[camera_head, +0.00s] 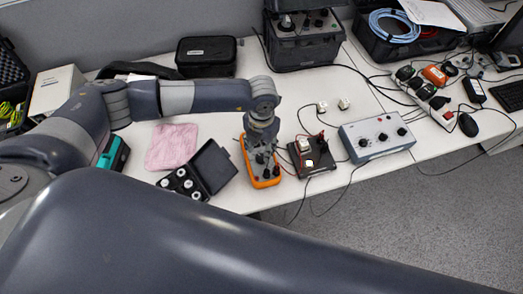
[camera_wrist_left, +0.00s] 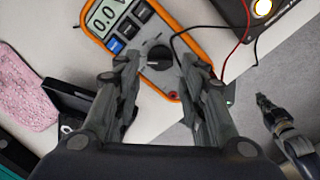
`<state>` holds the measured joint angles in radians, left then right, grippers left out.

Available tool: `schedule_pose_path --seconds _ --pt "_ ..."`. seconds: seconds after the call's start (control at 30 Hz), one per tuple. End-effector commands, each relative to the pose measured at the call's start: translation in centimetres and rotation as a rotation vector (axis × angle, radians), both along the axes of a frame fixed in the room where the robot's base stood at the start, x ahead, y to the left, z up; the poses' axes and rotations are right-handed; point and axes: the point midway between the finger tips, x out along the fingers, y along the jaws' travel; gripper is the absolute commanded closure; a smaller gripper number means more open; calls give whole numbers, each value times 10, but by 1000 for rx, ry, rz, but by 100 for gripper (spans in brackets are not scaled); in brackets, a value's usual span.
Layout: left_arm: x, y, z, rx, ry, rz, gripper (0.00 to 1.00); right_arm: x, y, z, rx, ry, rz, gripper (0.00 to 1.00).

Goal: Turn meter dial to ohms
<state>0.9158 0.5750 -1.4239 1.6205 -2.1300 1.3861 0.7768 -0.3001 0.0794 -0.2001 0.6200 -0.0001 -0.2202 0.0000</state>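The orange meter (camera_head: 265,181) lies near the front edge of the white bench. In the left wrist view the meter (camera_wrist_left: 120,32) shows a display reading 0.0, blue and grey buttons, and a round dark dial (camera_wrist_left: 158,57). My left gripper (camera_head: 262,158) points down over the meter. In the left wrist view my left gripper (camera_wrist_left: 158,66) is open, one finger on each side of the dial. I cannot tell whether the fingers touch it. The dial's markings are too small to read. A dark jointed shape (camera_wrist_left: 285,125) at the right may be my right gripper.
A black case with white round pieces (camera_head: 184,183) lies left of the meter, near a pink cloth (camera_head: 172,147). A black device (camera_head: 312,156) and a grey-blue box with knobs (camera_head: 377,137) stand to the right. Dark leads run around the meter.

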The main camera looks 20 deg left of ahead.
Motion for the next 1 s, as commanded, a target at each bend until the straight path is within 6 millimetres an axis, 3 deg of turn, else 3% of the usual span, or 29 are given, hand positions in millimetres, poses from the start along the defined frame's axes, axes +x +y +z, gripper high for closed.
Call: schedule_pose_path --seconds 0.3,0.7,0.83,1.0 --pt "0 -1 -41 -2 1 1 62 0 -1 9 -1 0 0 100" --pt "0 -1 -48 -2 -1 0 62 0 -1 9 -2 0 0 100" --pt "0 -1 -47 -2 0 0 92 0 -1 9 -2 0 0 100" --pt "0 -1 -47 -2 0 0 96 0 -1 9 -1 0 0 100"
